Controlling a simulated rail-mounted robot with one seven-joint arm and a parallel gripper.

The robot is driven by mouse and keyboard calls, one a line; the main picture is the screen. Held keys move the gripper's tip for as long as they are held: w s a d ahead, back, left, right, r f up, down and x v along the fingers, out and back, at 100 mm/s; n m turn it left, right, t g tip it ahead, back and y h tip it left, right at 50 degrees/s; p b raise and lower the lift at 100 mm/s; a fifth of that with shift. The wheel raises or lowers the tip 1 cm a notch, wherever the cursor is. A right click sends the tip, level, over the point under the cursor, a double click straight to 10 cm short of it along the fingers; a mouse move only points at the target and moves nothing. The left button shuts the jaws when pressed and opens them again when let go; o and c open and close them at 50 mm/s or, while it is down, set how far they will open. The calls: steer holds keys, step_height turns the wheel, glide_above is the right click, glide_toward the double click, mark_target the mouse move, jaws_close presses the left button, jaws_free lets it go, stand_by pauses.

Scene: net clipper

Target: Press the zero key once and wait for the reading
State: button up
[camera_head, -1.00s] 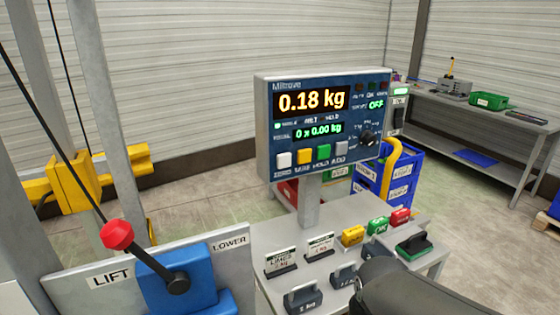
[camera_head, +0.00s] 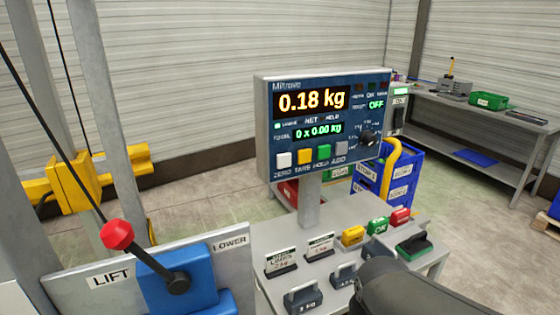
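The weighing indicator (camera_head: 264,120) stands on a grey post above the small table. Its main display (camera_head: 311,101) reads 0.18 kg in orange, and a smaller green display (camera_head: 319,132) reads 0 x 0.00 kg. The white zero key (camera_head: 284,160) is at the left end of the key row, beside the yellow, green and grey keys. Nothing touches the keys. A dark rounded part at the bottom right looks like my arm. My gripper's fingers are not in the picture.
The small table (camera_head: 258,238) carries two sign cards, several grey weights, and yellow, green and red blocks (camera_head: 400,216). A lift lever with a red knob (camera_head: 117,235) stands at the left. Blue crates (camera_head: 400,180) and a grey workbench (camera_head: 450,108) are behind at the right.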

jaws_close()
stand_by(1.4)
